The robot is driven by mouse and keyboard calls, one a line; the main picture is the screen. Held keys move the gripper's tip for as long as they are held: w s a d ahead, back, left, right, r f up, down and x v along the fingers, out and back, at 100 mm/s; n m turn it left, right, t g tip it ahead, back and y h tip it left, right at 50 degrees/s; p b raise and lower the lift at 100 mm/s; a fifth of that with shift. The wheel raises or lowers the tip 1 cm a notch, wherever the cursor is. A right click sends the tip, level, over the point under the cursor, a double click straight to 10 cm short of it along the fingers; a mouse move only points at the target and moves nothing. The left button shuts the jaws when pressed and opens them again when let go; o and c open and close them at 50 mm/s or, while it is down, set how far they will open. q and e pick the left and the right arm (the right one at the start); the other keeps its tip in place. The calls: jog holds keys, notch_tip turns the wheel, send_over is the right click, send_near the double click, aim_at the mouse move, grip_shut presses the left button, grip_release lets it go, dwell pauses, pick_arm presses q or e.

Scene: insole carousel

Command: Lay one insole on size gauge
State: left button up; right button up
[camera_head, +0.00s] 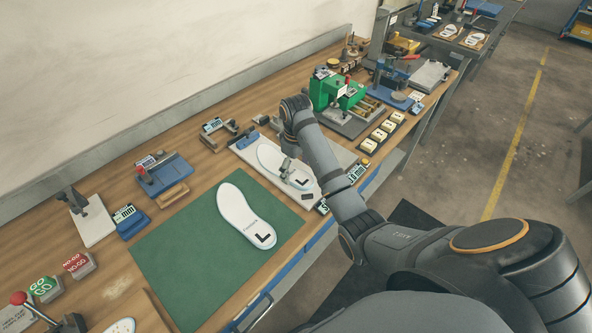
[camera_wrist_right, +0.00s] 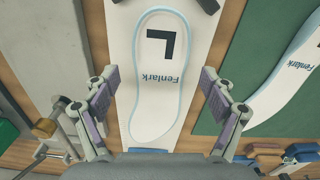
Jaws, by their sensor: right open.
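One white insole (camera_head: 236,207) with a black L lies on the green mat (camera_head: 170,255); part of it shows in the right wrist view (camera_wrist_right: 292,75). A second white insole (camera_head: 268,157), blue-edged and marked "Fenlark" and L, lies on a long white board that looks like the size gauge (camera_wrist_right: 121,50). My right gripper (camera_head: 291,173) is over this insole. In the right wrist view my right gripper (camera_wrist_right: 160,78) is open, with one finger on each side of the insole and nothing held. My left gripper is not in view.
A green press (camera_head: 335,92) stands behind the board, with a row of cream blocks (camera_head: 383,130) to its right. Blue fixtures (camera_head: 165,172) line the bench's wall side. GO and NO-GO blocks (camera_head: 77,264) sit at lower left. Much of the green mat is bare.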

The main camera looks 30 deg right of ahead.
notch_tip(320, 180, up, 11)
jog(key=p, duration=0.9)
jog(key=shift+f, duration=0.15)
jog(key=shift+s+f, duration=0.1)
jog(key=shift+f, duration=0.05)
